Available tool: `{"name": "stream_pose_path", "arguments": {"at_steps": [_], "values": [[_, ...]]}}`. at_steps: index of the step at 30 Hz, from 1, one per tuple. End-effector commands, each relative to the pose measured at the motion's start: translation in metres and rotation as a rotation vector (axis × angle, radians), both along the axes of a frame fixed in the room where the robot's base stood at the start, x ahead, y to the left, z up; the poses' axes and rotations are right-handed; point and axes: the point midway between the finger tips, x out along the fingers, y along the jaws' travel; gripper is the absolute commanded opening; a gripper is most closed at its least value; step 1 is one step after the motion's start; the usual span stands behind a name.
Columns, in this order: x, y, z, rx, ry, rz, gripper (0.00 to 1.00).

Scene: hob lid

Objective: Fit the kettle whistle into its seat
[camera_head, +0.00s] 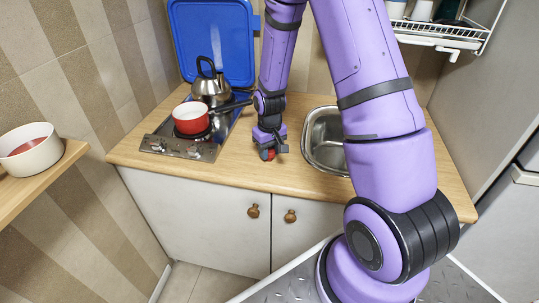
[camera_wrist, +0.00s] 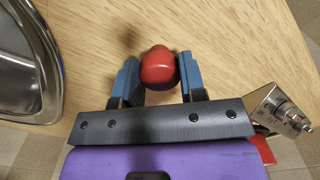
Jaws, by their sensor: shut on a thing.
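A small rounded red piece, which I take to be the whistle (camera_wrist: 158,68), sits between the two blue fingers of my gripper (camera_wrist: 159,75) in the wrist view. The gripper is shut on it. In the head view my gripper (camera_head: 268,150) points down over the worktop between the hob and the sink, with a bit of red at its tip. I cannot tell whether the red piece touches the wood. The steel kettle (camera_head: 211,92) with a black handle stands at the back of the hob, left of and behind my gripper. Its whistle seat is too small to make out.
A red pan (camera_head: 191,119) with a dark handle stands on the hob (camera_head: 178,148), in front of the kettle. The blue hob lid (camera_head: 212,32) stands raised behind. A sink (camera_head: 322,140) lies right of my gripper. A white bowl (camera_head: 30,155) is on the left shelf.

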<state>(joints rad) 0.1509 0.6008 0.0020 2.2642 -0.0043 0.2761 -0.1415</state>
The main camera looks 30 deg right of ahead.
Motion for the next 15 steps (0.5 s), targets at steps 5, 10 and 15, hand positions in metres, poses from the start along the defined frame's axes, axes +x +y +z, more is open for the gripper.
{"name": "stream_pose_path", "arguments": {"at_steps": [5,10,15], "values": [[0.000,0.000,0.010,0.000,-0.001,0.000,0.19],[0.000,0.000,0.018,0.000,-0.001,0.000,0.19],[0.000,0.000,0.027,0.000,-0.001,0.000,0.19]]}}
